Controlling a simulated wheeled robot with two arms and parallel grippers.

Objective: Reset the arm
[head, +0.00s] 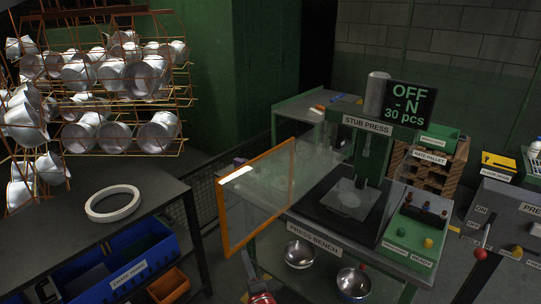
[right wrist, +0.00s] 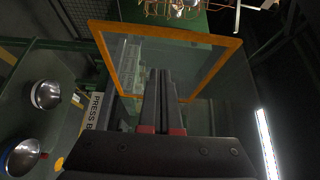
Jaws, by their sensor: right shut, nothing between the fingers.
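My right gripper (head: 252,266) shows at the bottom of the head view, low in front of the press bench and below the orange-framed clear panel (head: 222,222). In the right wrist view its two dark fingers (right wrist: 160,74) lie together, shut with nothing between them. The orange-framed panel also shows there (right wrist: 112,62), beyond the fingertips; I cannot tell the exact gap. My left gripper is not in view.
The stub press (head: 368,126) stands on the press bench (head: 314,238), with two metal bowls (head: 300,254) (head: 353,283) below. At left are a table (head: 152,190) with a white ring (head: 113,204), and a wire rack (head: 188,97) of metal pots.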

